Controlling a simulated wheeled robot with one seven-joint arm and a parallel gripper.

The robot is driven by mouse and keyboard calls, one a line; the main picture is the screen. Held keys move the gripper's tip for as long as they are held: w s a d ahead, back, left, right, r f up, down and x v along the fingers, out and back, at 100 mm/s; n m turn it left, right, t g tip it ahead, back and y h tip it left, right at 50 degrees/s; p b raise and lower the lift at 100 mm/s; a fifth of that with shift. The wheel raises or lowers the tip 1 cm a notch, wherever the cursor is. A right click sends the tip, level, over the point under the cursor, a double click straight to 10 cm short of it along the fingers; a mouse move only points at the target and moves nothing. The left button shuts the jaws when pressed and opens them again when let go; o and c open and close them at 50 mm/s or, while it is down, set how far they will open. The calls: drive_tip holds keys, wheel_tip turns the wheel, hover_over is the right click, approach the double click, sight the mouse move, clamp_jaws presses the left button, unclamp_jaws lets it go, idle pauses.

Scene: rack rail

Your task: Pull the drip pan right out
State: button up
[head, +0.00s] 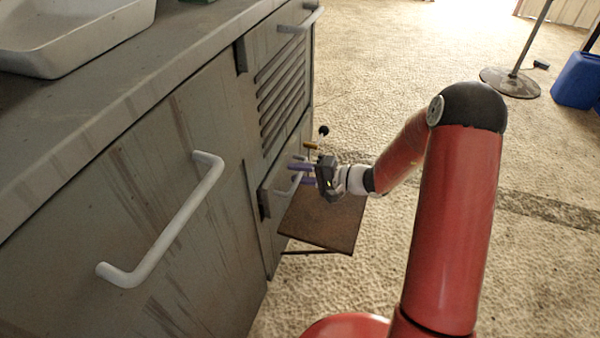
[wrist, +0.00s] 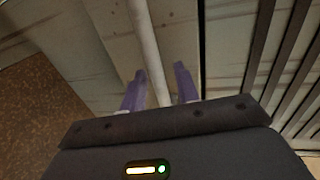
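The drip pan's front (head: 270,197) appears to be the low grey panel under the louvred vent, and it looks nearly flush with the cabinet. Its pale bar handle (head: 296,181) is partly hidden by my gripper (head: 297,174). In the wrist view the handle (wrist: 147,45) runs between the two purple fingers of my gripper (wrist: 161,75). The fingers are apart, one on each side of the bar, with a gap showing on both sides. The inside of the pan is hidden.
A rusty brown plate (head: 325,222) juts out low beneath my gripper. A large door handle (head: 165,225) sticks out nearer. The louvred vent (head: 281,92) is above. A white tray (head: 75,35) sits on the countertop. The floor to the right is open; a blue container (head: 577,80) stands far off.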

clamp_jaws()
drive_tip(key=shift+d, duration=0.1)
drive_tip(key=f+b+v, duration=0.2)
drive_tip(key=b+v, duration=0.1)
drive_tip(key=v, duration=1)
drive_tip(key=d+f+b+v, duration=0.1)
drive_tip(key=f+b+v, duration=0.2)
drive_tip(key=v, duration=1.1)
drive_tip(key=shift+s+f, duration=0.2)
drive_tip(key=shift+f, duration=0.2)
unclamp_jaws()
